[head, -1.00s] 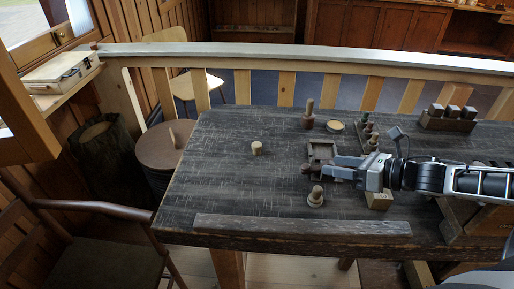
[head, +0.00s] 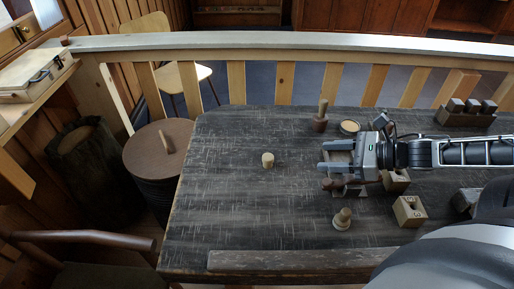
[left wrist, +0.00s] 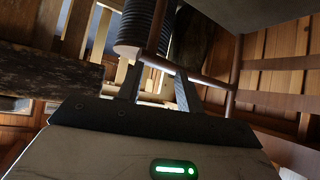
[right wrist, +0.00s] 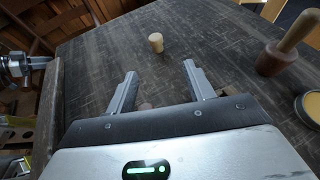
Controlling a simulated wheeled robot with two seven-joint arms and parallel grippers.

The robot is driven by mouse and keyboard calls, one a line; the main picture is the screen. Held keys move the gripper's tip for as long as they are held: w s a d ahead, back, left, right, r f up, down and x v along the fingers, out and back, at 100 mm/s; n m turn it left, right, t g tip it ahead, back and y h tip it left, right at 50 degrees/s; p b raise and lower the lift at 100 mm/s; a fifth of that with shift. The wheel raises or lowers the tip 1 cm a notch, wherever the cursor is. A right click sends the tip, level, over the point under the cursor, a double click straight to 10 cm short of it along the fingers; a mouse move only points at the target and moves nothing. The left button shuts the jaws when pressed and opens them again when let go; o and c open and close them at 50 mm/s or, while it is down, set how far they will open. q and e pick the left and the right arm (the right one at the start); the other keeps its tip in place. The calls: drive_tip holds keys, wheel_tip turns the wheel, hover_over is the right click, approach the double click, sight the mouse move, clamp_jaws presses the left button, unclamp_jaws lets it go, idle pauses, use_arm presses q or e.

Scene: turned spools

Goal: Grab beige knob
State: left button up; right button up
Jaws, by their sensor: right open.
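The small beige knob (head: 268,160), a short pale cylinder, stands alone on the dark table, left of my right gripper (head: 322,156). In the right wrist view the beige knob (right wrist: 156,42) is upright ahead of the open, empty fingers (right wrist: 161,72), apart from them. In the head view the right gripper is above the table near a small square tray, which it partly covers. My left gripper (left wrist: 158,82) shows only in the left wrist view. Its fingers stand apart with nothing between them, below the table's level or beside it; I cannot tell which.
A wooden pestle-like peg (head: 320,118) and a round yellowish dish (head: 349,127) stand behind the right gripper. A long dark strip (head: 290,260) lines the front edge. The table's left is clear.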

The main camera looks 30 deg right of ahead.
sight(268, 161)
drive_tip(key=shift+w+a, duration=0.1)
drive_tip(key=shift+w, duration=0.25)
drive_tip(key=shift+a+f, duration=0.1)
drive_tip(key=shift+a, duration=0.2)
drive_tip(key=shift+w+a+f, duration=0.2)
drive_tip(key=shift+w+a, duration=0.1)
drive_tip(key=shift+w, duration=0.15)
drive_tip(key=b+x, duration=0.4)
drive_tip(key=x, duration=0.1)
drive_tip(key=shift+a+f+b, duration=0.1)
drive_tip(key=shift+f+b, duration=0.15)
drive_tip(key=shift+b, duration=0.1)
drive_tip(key=shift+b+x, duration=0.35)
drive_tip(key=shift+x, duration=0.65)
drive_tip(key=shift+w+a+f, duration=0.1)
drive_tip(key=shift+w+a, duration=0.3)
drive_tip(key=shift+w, duration=0.05)
drive_tip(key=p+x, duration=0.1)
drive_tip(key=x, duration=0.2)
drive_tip(key=shift+w+a, duration=0.1)
drive_tip(key=shift+a, duration=0.25)
drive_tip(key=shift+w+a+f, duration=0.35)
drive_tip(key=shift+w+a, duration=0.05)
use_arm(q)
drive_tip(key=shift+d+f, duration=0.3)
drive_tip(key=shift+f, duration=0.65)
